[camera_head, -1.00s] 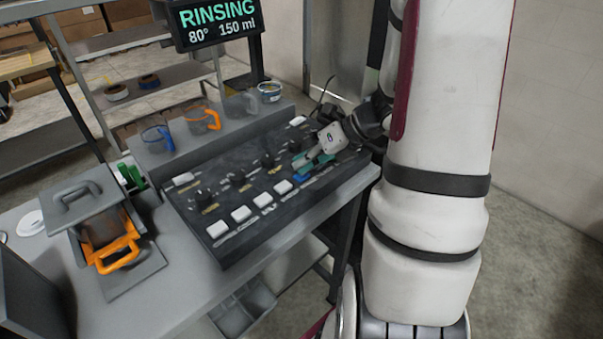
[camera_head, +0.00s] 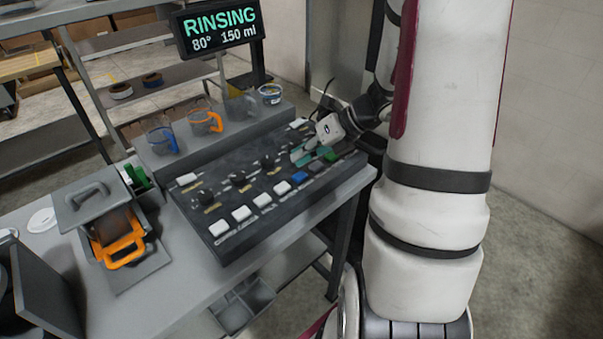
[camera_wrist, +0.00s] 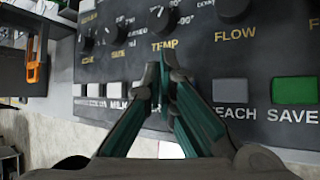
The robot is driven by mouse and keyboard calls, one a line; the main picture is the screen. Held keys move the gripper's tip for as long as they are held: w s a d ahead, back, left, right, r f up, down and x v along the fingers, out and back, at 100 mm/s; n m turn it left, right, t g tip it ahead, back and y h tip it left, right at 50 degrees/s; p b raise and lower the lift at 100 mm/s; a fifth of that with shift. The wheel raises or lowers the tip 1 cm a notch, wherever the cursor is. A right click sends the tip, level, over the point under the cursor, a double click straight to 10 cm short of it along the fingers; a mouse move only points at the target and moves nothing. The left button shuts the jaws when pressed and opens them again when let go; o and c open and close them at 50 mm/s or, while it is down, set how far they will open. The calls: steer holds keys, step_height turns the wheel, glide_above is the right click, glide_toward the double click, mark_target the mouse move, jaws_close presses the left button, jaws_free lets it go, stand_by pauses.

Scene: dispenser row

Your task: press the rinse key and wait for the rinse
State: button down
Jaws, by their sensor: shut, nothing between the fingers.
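The dark control panel (camera_head: 215,229) has a row of white keys along its front, with a blue key (camera_head: 299,177) and a green key (camera_head: 331,155) farther right. I cannot read a rinse label on any key. The display (camera_head: 219,27) reads RINSING, 80°, 150 ml. My gripper (camera_head: 298,154) is shut and empty, its teal fingers just behind the blue key and apart from it. In the wrist view my gripper (camera_wrist: 160,68) points at the panel below the TEMP knob, between the MILK label and the grey TEACH key (camera_wrist: 230,91), hiding the keys there.
A blue-handled jug (camera_head: 161,139), an orange-handled jug (camera_head: 205,121), a grey jug and a small tub stand on the ledge behind the panel. Several black knobs rise from the panel. At left, an orange-handled container (camera_head: 122,243) sits in a grey stand.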

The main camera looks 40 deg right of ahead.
mark_target(302, 173)
steer(key=shift+s+r+p, duration=0.1)
steer(key=shift+r+p, duration=1.15)
steer(key=shift+r, duration=0.6)
